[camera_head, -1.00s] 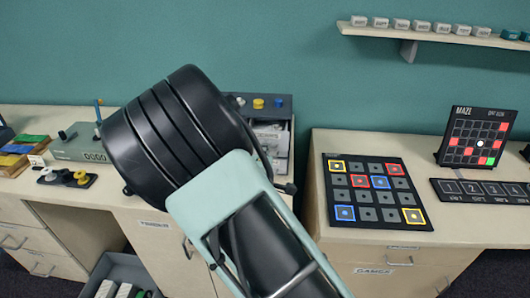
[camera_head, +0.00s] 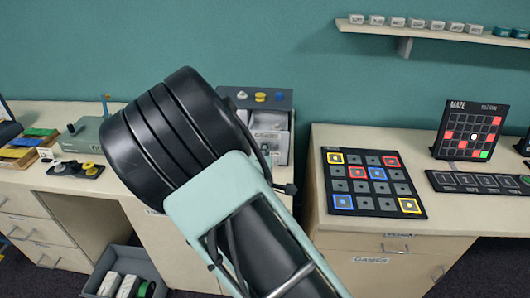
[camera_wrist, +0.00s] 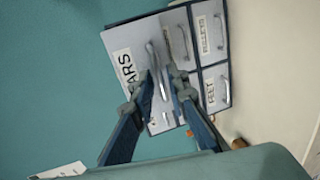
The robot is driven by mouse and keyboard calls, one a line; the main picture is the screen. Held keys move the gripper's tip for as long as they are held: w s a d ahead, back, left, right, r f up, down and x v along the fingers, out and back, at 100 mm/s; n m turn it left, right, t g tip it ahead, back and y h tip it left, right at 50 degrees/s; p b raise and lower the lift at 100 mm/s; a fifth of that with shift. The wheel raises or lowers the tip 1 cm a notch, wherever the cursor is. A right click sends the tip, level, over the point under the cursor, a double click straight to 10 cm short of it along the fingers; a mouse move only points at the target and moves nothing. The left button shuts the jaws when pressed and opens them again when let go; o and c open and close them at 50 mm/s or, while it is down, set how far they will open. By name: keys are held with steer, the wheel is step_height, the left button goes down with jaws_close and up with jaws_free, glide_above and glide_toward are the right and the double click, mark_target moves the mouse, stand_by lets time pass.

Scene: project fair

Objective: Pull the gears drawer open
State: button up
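The gears drawer (camera_wrist: 130,40) is a light grey front in a dark-framed drawer unit. In the wrist view its label shows only "ARS", the rest being cut off by a finger. Its curved metal handle (camera_wrist: 153,58) appears upright in the tilted picture. My gripper (camera_wrist: 158,76) is open, with one fingertip on each side of the handle. I see a gap between the fingers and cannot tell whether either touches it. In the head view the drawer unit (camera_head: 283,101) stands on the bench, mostly hidden behind my arm.
Smaller drawers labelled "FEET" (camera_wrist: 218,88) and "PULLEYS" (camera_wrist: 207,35) sit beside it. Small knobs (camera_head: 260,97) stand on the unit's top. A colour-square board (camera_head: 373,183) lies on the right bench. An open grey bin (camera_head: 150,262) is low at the left.

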steer(key=shift+o, duration=0.4)
steer(key=v, duration=1.2)
